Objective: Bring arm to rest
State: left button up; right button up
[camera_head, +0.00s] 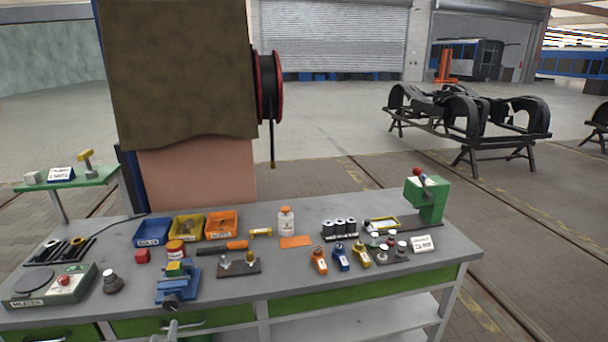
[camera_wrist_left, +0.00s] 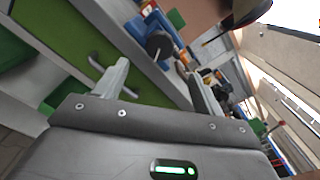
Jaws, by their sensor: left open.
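My left gripper (camera_wrist_left: 160,72) shows in the left wrist view with its two grey fingers spread apart and nothing between them. In the head view, only a small grey part that looks like its fingertips (camera_head: 183,328) shows at the bottom edge, in front of the workbench (camera_head: 330,275). The rest of the left arm is out of the head view. The wrist view is tilted, with the bench's green front (camera_wrist_left: 65,35) beyond the fingers. My right gripper is in neither view.
A blue vise (camera_head: 177,285) stands near the front edge, close to the left gripper. Blue (camera_head: 152,232), yellow (camera_head: 187,227) and orange (camera_head: 221,223) bins stand behind it. A green press (camera_head: 428,200) is at the right end. A pillar (camera_head: 190,150) rises behind the bench.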

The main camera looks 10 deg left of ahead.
pick_arm(q)
jog(key=w+d+f+m+g+h+b, duration=0.3)
jog(key=f+m, duration=0.6)
jog(key=m, duration=1.1)
jog(key=s+d+f+m+g+h+b, duration=0.1)
jog(key=s+d+f+m+g, duration=0.2)
jog(key=f+m, duration=0.35)
jog(key=s+d+f+m+h+b, duration=0.1)
jog(key=s+d+f+m, duration=0.3)
jog(key=f, duration=0.3)
jog(key=s+d+f+m+g+b, duration=0.1)
jog(key=s+d+f+m+g, duration=0.1)
jog(key=d+f+m, duration=0.35)
jog(key=s+d+f+m+g+b, duration=0.1)
jog(key=s+f+m, duration=0.3)
jog(key=s+f, duration=0.4)
jog(key=s+d+f+m+g+b, duration=0.2)
jog(key=s+f+m+g+b, duration=0.2)
jog(key=s, duration=1.7)
jog(key=s+d+f+m+g+b, duration=0.2)
jog(key=s+f+m, duration=0.3)
jog(key=s+f, duration=0.6)
jog(key=s+g+b, duration=0.1)
jog(key=s, duration=0.2)
jog(key=shift+s+f+m+h, duration=0.35)
jog(key=shift+s+m+h, duration=0.05)
